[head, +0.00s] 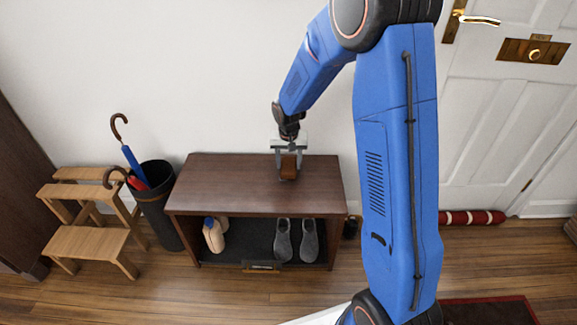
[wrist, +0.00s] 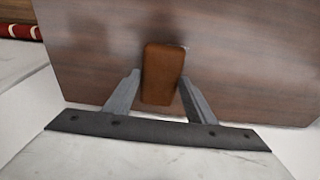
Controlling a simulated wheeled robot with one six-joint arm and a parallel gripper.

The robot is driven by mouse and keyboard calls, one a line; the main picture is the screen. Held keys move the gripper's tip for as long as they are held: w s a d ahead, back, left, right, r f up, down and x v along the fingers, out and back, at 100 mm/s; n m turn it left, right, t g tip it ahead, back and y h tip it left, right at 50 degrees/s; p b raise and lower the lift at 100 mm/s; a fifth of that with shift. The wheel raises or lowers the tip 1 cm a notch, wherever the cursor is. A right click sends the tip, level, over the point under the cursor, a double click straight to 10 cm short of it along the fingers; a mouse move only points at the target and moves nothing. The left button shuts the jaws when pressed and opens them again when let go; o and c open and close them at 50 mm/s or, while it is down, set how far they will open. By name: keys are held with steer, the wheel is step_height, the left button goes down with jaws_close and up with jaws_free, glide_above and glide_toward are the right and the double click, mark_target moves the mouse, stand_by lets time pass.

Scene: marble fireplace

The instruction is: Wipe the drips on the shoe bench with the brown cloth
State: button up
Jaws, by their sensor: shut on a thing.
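The shoe bench (head: 235,180) is a low dark-brown wooden bench against the white wall, and its top also fills much of the wrist view (wrist: 240,60). My gripper (head: 289,163) is over the right half of the bench top, pointing down. It is shut on the brown cloth (head: 289,170), a small folded block between the two grey fingers in the wrist view (wrist: 163,75). The cloth is at or just above the bench top; I cannot tell if it touches. I make out no clear drips on the visible top; a faint pale edge shows beside the cloth.
A dark umbrella bin (head: 160,205) and a wooden step stool (head: 85,240) stand to the left. A white door (head: 510,130) is at right. The bench top's left half is clear.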

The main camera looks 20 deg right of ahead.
mark_target(289, 165)
steer(key=shift+s+r, duration=0.1)
steer(key=shift+r, duration=3.75)
